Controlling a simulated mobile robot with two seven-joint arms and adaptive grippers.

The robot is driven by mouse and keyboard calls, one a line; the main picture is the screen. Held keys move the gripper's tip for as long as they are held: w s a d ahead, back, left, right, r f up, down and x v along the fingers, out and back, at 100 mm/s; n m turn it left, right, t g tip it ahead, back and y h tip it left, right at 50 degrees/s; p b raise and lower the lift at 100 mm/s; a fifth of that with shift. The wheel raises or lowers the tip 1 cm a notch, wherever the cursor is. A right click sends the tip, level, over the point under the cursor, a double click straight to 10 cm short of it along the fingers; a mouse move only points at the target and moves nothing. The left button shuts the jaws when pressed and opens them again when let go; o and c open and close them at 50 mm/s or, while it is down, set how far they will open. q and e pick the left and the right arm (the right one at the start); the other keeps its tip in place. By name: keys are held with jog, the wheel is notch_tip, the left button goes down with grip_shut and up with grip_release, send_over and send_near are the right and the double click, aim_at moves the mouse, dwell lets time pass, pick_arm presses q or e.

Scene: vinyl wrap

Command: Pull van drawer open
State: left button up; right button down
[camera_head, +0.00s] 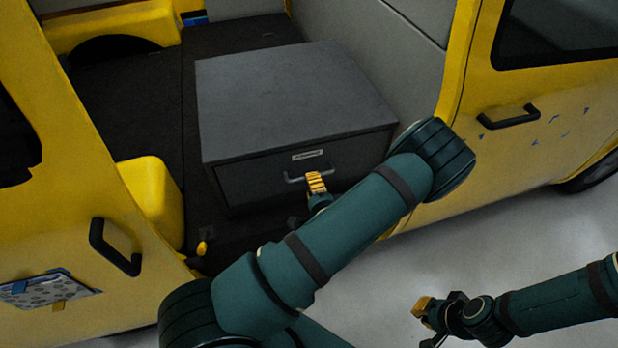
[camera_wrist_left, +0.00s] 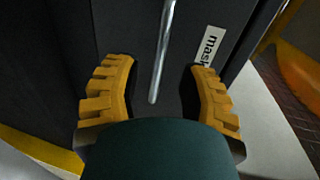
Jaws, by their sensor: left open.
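The dark grey van drawer (camera_head: 250,185) is a box unit's front panel and looks shut. It carries a metal bar handle (camera_head: 293,179) and a small white label (camera_head: 307,155). My left gripper (camera_head: 316,182) is at the handle, in front of the panel. In the left wrist view its yellow fingers are apart (camera_wrist_left: 160,72), with the handle bar (camera_wrist_left: 161,60) between them. The bar shows gaps to both fingers there. My right gripper (camera_head: 428,318) is at the lower right, away from the drawer, over the floor; its opening is unclear.
The drawer unit's flat grey top (camera_head: 290,95) is bare. Yellow van doors stand on the left (camera_head: 60,220) and right (camera_head: 540,140), each with a black handle. A blue-edged patterned item (camera_head: 45,289) is on the left door. Pale floor (camera_head: 500,245) is clear at right.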

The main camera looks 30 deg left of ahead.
pick_arm(q)
jog(key=shift+x, duration=2.2)
grip_shut()
